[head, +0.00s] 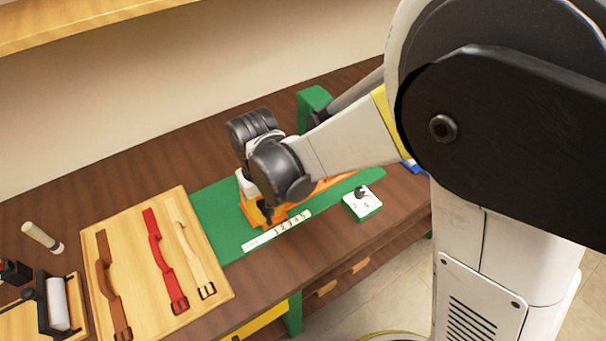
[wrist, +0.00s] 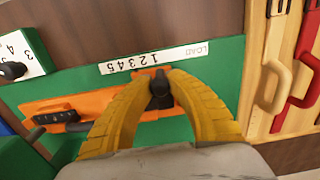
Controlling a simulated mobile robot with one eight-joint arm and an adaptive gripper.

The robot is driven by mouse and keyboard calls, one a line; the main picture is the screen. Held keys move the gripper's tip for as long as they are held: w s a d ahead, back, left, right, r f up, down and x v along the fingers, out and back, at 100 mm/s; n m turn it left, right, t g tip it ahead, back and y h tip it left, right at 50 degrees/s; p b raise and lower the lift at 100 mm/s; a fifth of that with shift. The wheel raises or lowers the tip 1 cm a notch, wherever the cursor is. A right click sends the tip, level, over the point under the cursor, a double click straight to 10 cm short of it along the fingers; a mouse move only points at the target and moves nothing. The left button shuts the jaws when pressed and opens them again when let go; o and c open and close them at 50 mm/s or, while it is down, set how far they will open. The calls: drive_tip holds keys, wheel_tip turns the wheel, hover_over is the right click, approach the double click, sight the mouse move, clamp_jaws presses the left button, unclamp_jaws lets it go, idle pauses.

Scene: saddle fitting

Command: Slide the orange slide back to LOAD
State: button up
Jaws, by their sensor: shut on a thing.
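The orange slide (wrist: 95,106) lies on a green base (wrist: 215,85) and carries a black knob (wrist: 161,90). In the wrist view my gripper (wrist: 160,78) has its yellow fingers closed around this knob. A white scale strip (wrist: 180,53) beside the slide reads LOAD at its right end in this view, then 1 to 5 towards the left. The slide's small orange tab appears near the 1, left of LOAD. In the head view the orange slide (head: 331,185) is partly hidden by my arm, and the strip (head: 277,231) has LOAD at its left end.
A white and green dial box (head: 362,203) stands right of the strip. A wooden board (head: 157,262) with brown, red and cream straps lies left of the green base. A green upright (head: 315,104) stands behind my arm.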

drive_tip(key=shift+s+a, duration=0.3)
drive_tip(key=shift+a, duration=0.1)
drive_tip(key=shift+s+a+b, duration=0.2)
drive_tip(key=shift+s+a, duration=0.65)
drive_tip(key=shift+a, duration=0.6)
drive_tip(key=shift+s+a+b, duration=0.2)
drive_tip(key=shift+s+a, duration=0.7)
drive_tip(key=shift+a, duration=0.55)
drive_tip(key=shift+s+a+b, duration=0.2)
drive_tip(key=shift+s+a, duration=0.65)
drive_tip(key=shift+a, duration=0.6)
drive_tip(key=shift+o, duration=1)
drive_tip(key=shift+s+a, duration=0.1)
drive_tip(key=shift+a, duration=0.05)
drive_tip(key=shift+o, duration=0.3)
drive_tip(key=o, duration=0.6)
drive_tip(key=shift+s+a, duration=0.1)
